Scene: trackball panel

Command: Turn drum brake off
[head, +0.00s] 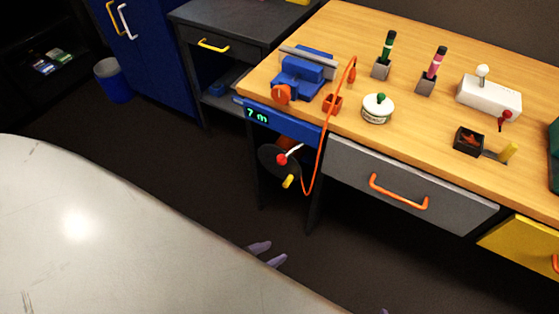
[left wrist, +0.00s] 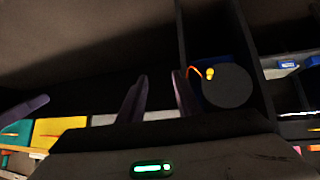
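A dark round drum (head: 272,162) hangs under the bench's left end, below a blue panel whose green display (head: 257,114) reads "7 m". On it are a white lever (head: 293,151), a red knob (head: 282,159) and a yellow crank handle (head: 288,181). In the left wrist view the drum (left wrist: 230,88) is right of my fingers, its yellow handle (left wrist: 210,73) showing; I cannot make out the lever there. My left gripper (head: 272,253) is open and empty, below and apart from the drum. Only a purple tip of my right gripper (head: 385,311) shows at the bottom edge.
An orange cord (head: 322,140) loops from the bench top (head: 420,60) down beside the drum. A grey drawer (head: 400,185) with an orange handle is right of it. A blue vise (head: 303,72) stands above. The floor before the drum is clear.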

